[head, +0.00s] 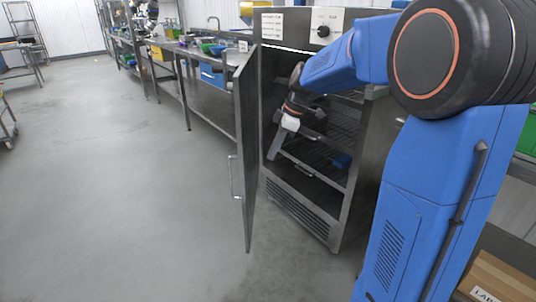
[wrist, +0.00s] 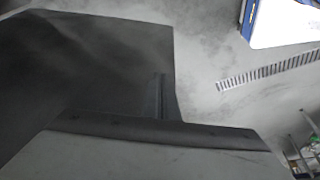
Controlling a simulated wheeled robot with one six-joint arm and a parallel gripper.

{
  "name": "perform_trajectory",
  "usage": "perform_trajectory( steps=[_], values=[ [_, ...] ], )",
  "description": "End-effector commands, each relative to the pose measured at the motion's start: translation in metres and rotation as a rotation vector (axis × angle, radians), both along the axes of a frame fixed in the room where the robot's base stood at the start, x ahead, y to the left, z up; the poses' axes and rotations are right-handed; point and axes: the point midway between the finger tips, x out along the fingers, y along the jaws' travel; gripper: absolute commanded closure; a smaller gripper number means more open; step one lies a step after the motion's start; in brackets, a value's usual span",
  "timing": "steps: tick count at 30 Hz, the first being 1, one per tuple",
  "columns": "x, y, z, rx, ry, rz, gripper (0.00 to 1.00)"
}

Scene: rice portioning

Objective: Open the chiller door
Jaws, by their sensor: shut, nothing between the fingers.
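The chiller (head: 330,215) is a grey steel cabinet right of centre in the head view. Its door (head: 246,150) is hinged at the left and stands swung out, seen nearly edge-on. The door's handle (head: 235,177) is on its outer face, facing left. My gripper (head: 273,153) is shut and empty, at the chiller's opening, to the right of the door's inner face and apart from the handle. I cannot tell whether it touches the door. In the wrist view, large dark and grey surfaces fill the left and bottom, and I cannot tell what they are.
A steel counter (head: 205,88) with bins runs behind the door. A cardboard box (head: 500,278) is at the lower right. The floor (head: 110,190) to the left is clear.

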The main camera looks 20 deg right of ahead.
Motion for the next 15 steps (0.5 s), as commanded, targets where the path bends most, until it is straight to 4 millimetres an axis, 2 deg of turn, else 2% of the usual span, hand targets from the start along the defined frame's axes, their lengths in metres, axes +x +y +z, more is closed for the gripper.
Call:
perform_trajectory(
  steps=[12, 15],
  values=[
    [0.009, 0.026, -0.069, 0.000, 0.006, 0.002, 1.00],
    [0.014, 0.036, -0.077, 0.000, 0.002, 0.003, 1.00]
  ],
)
